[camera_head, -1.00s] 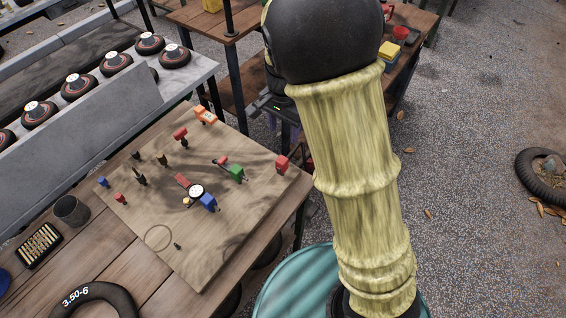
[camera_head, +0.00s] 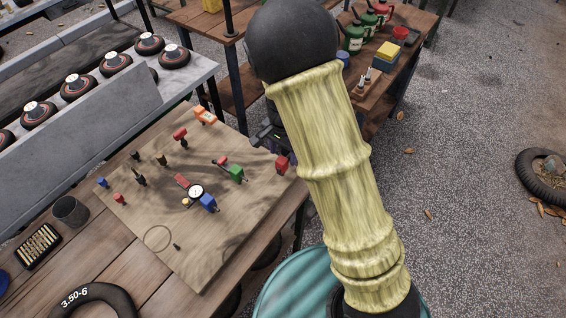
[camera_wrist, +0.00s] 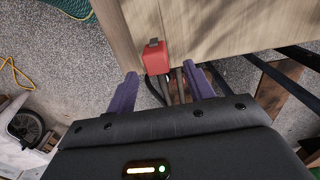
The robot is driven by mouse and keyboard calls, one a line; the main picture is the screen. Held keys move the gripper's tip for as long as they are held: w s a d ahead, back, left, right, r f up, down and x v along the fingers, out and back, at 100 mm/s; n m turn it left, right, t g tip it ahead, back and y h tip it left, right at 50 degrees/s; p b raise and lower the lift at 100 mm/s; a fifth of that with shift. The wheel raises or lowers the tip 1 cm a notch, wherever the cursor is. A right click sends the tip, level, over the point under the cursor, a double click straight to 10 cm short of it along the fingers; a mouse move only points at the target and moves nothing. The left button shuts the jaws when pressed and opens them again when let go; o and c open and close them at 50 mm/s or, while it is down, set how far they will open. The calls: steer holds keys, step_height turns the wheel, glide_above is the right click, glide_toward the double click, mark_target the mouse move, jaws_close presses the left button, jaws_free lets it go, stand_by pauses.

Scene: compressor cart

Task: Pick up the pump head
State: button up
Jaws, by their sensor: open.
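A small red block with a grey tab on top (camera_head: 282,164), which looks like the pump head, sits at the right edge of the wooden board (camera_head: 215,235). In the wrist view the red block (camera_wrist: 154,58) is at the board's edge, just past the fingertips and roughly centred between them. My gripper (camera_wrist: 160,75) is open, with its two purple fingers apart on either side. Dark cables or rods show below the block between the fingers. I cannot tell whether the fingers touch it. In the head view my yellow-sleeved arm hides most of the gripper.
Other coloured pieces, such as a green one (camera_head: 236,173), a blue one (camera_head: 209,203) and a round gauge (camera_head: 196,191), stand on the board. A teal drum (camera_head: 290,285) is below. A shelf table (camera_head: 385,85) with red and green cans is behind my arm.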

mark_target(283, 159)
steer(key=f, duration=0.4)
steer(key=shift+s+f, duration=0.25)
steer(key=shift+f, duration=0.05)
steer(key=c, duration=1)
